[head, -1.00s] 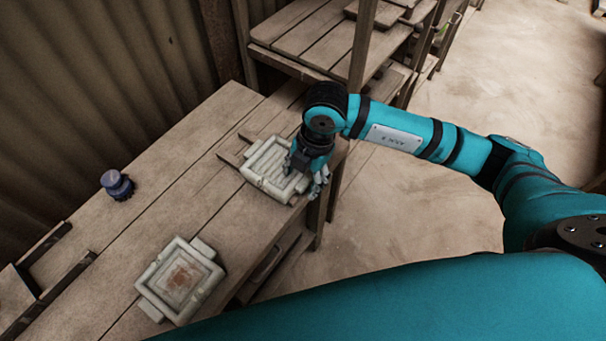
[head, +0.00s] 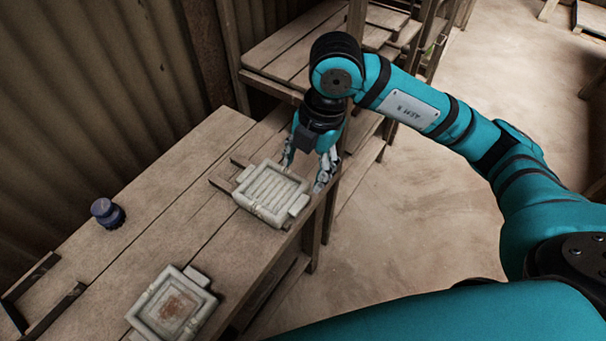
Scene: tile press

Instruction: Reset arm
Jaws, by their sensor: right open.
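My right gripper (head: 306,171) is open and empty. It hangs at the far right end of the table, just behind and above the ribbed pale tile mould (head: 271,190), with its fingers spread and pointing down. Whether a fingertip touches the mould I cannot tell. My right arm (head: 410,103) reaches in from the right with its wrist raised high. My left gripper is not in view.
A second pale mould (head: 172,303) with a brownish patch in its middle lies on the table (head: 165,205) at the near side. A small dark blue jar (head: 107,213) stands at the left. A wooden shelf (head: 290,48) stands behind. Open floor lies at right.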

